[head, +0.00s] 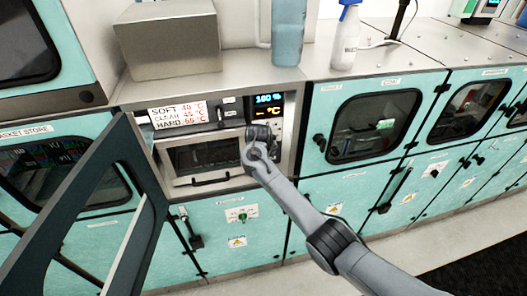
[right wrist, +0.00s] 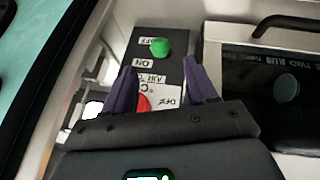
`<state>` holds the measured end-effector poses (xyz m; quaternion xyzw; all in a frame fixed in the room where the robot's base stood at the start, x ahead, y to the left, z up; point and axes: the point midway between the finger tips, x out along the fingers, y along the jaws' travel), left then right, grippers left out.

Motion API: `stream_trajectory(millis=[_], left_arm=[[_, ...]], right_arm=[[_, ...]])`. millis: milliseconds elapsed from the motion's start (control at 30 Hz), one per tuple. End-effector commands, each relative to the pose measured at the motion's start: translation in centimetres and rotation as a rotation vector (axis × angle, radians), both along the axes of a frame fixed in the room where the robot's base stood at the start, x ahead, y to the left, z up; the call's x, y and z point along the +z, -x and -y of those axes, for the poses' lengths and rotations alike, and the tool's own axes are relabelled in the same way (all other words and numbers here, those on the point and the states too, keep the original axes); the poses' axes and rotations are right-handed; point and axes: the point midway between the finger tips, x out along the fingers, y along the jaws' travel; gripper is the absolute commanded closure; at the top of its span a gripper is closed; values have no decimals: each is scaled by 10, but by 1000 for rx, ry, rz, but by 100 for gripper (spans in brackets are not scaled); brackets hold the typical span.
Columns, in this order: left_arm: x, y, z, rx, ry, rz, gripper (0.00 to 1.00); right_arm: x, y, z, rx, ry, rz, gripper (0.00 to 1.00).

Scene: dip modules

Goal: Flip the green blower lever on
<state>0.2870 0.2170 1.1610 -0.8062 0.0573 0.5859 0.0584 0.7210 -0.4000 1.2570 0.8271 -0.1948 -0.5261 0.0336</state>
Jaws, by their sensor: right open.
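The green lever shows as a round green knob (right wrist: 159,46) on a dark control panel (right wrist: 174,72) in the right wrist view. Labels that seem to read OFF and ON, upside down, sit beside it. My right gripper (right wrist: 160,65) is open and empty, with its two purple fingers spread. The green knob appears just beyond the fingertips, between them in the picture; I see no contact. A red knob (right wrist: 142,103) lies partly hidden behind the gripper. In the head view my right gripper (head: 258,136) covers the lower panel and hides the green lever. My left gripper is out of view.
A windowed oven-like drawer (head: 205,157) with a dark handle is left of the panel. A large dark-framed door (head: 130,160) stands open at the left. A lit display (head: 268,99) is above my gripper. A bottle (head: 347,40) and blue container (head: 288,32) stand on top.

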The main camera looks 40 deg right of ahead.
Motion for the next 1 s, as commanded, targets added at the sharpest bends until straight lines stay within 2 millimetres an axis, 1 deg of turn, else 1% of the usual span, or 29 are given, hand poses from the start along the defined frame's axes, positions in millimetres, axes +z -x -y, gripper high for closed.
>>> stream_trajectory(millis=[33, 100, 233, 733, 767, 867, 967, 1000], left_arm=[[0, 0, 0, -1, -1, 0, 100], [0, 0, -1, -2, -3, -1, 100], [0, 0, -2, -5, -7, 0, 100], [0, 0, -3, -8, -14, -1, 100], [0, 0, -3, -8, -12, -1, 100], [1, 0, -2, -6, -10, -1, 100], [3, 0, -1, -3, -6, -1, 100], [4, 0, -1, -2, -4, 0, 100]], right_arm=[[6, 2, -1, 0, 4, 1, 43], [11, 4, -3, 0, 2, 2, 43], [15, 7, -6, 2, 2, 0, 43], [15, 8, -7, 1, 0, -3, 43], [12, 9, -7, 1, 0, -7, 43], [-4, 17, -7, 1, -1, -33, 43], [-36, 33, -8, 1, -1, -85, 43], [-54, 43, -8, 1, -1, -113, 43]])
